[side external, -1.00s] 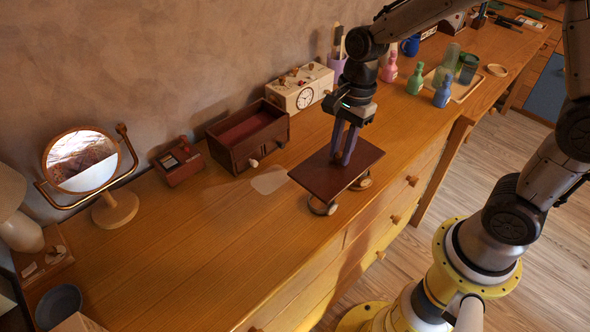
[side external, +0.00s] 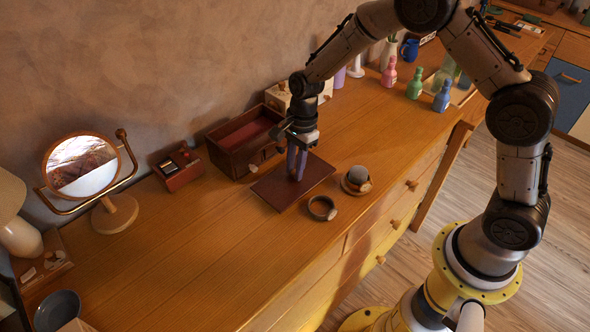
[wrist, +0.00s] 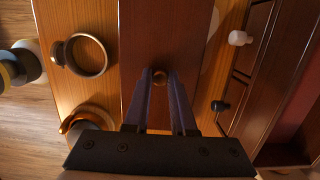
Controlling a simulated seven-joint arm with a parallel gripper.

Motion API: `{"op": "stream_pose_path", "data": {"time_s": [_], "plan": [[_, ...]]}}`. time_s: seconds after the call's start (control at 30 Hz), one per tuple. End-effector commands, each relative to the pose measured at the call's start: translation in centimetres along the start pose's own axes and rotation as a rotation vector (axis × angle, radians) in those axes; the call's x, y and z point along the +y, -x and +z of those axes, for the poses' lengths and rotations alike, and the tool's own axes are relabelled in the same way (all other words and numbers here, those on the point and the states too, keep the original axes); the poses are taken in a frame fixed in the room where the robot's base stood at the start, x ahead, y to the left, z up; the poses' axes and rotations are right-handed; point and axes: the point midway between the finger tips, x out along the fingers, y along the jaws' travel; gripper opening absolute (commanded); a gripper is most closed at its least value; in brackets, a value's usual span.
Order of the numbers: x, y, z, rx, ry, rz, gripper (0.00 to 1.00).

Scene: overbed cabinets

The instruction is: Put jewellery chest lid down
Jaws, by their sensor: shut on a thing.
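The jewellery chest lid (side external: 275,192) is a flat, dark red-brown board with a small round knob (wrist: 160,77). My gripper (side external: 297,174) points down and is shut on the knob at the lid's middle. The lid lies level, on or just above the wooden dresser top; I cannot tell whether it touches. In the wrist view the lid (wrist: 165,35) runs up between the fingers (wrist: 160,75). The open jewellery chest (side external: 243,162), with a red lining, stands just behind the lid against the wall side. The chest also shows at the right of the wrist view (wrist: 275,95).
A red-brown box (side external: 179,168) and mirror (side external: 85,167) stand left. Bottles (side external: 415,84) stand back right.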

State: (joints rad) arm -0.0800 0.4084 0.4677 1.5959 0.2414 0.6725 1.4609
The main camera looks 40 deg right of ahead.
Motion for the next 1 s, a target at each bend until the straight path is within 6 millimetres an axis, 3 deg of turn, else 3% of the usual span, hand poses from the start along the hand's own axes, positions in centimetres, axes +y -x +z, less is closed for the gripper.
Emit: {"op": "stream_pose_path", "data": {"time_s": [0.1, 0.47, 0.5, 0.63, 1.0], "plan": [[-0.04, -1.12, -0.18, 0.000, 0.000, -0.001, 0.00], [-0.02, -1.45, -0.23, 0.000, 0.000, -0.001, 0.00], [-0.02, -1.46, -0.23, 0.000, 0.000, -0.001, 0.29], [-0.02, -1.43, -0.23, 0.000, 0.000, -0.001, 0.52], [-0.05, -1.02, -0.16, 0.000, 0.000, -0.003, 0.54]]}}
